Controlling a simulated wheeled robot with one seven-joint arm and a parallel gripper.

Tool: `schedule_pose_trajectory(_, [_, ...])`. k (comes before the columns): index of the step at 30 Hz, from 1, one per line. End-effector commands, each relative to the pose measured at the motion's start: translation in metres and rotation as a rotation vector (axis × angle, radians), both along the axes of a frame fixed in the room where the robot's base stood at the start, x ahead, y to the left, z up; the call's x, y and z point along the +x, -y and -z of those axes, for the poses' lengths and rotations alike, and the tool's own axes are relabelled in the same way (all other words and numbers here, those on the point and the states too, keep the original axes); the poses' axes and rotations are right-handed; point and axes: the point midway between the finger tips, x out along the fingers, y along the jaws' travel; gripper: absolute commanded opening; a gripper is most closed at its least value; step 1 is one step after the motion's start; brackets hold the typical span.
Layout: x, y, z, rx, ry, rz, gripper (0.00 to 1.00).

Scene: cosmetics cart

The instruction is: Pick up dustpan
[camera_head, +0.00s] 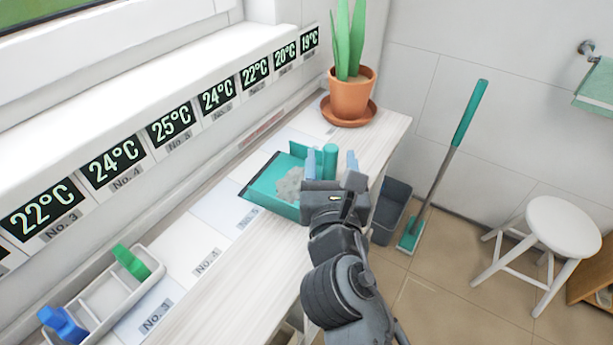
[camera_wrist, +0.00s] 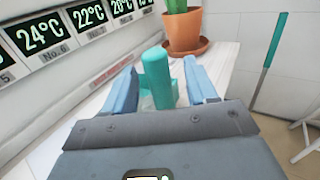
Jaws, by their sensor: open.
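The teal dustpan (camera_head: 271,179) lies on the white shelf, with a grey clump (camera_head: 289,186) in its pan. Its round teal handle (camera_head: 330,158) points up at the pan's right side. My gripper (camera_head: 331,163) is at the handle, with its light blue fingers on either side of it. In the wrist view the handle (camera_wrist: 157,77) stands between the two open fingers of my gripper (camera_wrist: 164,84), with a gap visible on the right. The dustpan's pan is mostly hidden in the wrist view, and part of it is behind my gripper in the head view.
A potted plant (camera_head: 350,97) on a saucer stands beyond the dustpan. A divided tray (camera_head: 105,293) with blue and green items is at the front left. A wall ledge with temperature displays runs along the left. A grey bin (camera_head: 391,207), broom (camera_head: 451,150) and white stool (camera_head: 556,226) stand right.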

Motion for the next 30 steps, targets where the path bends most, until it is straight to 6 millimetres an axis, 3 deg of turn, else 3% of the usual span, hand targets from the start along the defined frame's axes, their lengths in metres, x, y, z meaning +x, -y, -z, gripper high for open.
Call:
schedule_pose_trajectory(6, [0.026,0.000,-0.002,0.002,0.000,0.000,0.57])
schedule_pose_trajectory(14, [0.029,0.000,-0.001,0.002,0.000,0.000,0.57])
schedule_pose_trajectory(30, [0.029,0.000,-0.001,0.002,0.000,-0.001,0.07])
